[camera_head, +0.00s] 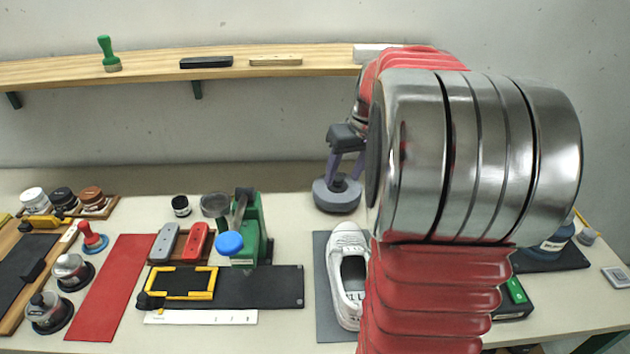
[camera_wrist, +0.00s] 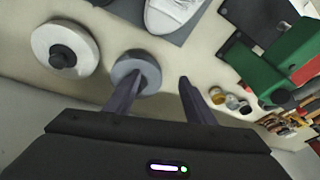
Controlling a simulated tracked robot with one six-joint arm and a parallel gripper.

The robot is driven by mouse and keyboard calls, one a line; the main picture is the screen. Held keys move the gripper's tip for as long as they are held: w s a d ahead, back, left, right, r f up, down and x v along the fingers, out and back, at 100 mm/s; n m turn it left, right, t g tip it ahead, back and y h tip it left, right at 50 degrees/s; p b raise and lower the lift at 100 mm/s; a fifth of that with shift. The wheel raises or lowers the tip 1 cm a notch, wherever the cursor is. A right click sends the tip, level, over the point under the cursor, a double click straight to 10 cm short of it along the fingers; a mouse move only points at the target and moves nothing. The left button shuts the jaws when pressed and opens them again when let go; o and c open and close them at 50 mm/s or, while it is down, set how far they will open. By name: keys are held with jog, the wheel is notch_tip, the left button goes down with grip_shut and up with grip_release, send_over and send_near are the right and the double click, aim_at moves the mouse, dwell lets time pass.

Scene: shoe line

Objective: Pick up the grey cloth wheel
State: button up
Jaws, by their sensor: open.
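The grey cloth wheel (camera_head: 336,200) lies flat on the bench beyond the white shoe, with a dark hub on top. It also shows in the wrist view (camera_wrist: 126,66), partly covered by my left finger. My gripper (camera_head: 345,172) is open and empty over the wheel, fingers pointing down; its fingers also show in the wrist view (camera_wrist: 166,76). There the wheel lies mostly left of the gap between the fingers. I cannot tell whether a finger touches it.
A paler wheel with a black hub (camera_wrist: 68,48) lies left of the grey one in the wrist view. The white shoe (camera_head: 349,262) stands nearby on a grey mat. A green press (camera_head: 248,230) stands to the left. A wooden shelf (camera_head: 150,70) runs along the wall behind.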

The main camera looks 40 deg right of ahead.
jog(key=w+d+r+n+t, duration=0.1)
jog(key=w+d+r+n, duration=0.2)
jog(key=d, duration=0.5)
jog(key=shift+w+n+y, duration=0.3)
jog(key=shift+w+n, duration=0.45)
jog(key=shift+n, duration=0.35)
jog(key=shift+f, duration=0.1)
send_over(338, 178)
jog(key=s, duration=0.2)
jog(key=f, duration=0.8)
jog(key=shift+s+d, duration=0.1)
jog(key=shift+d, duration=0.1)
jog(key=shift+x, duration=2.55)
jog(key=shift+d, duration=0.1)
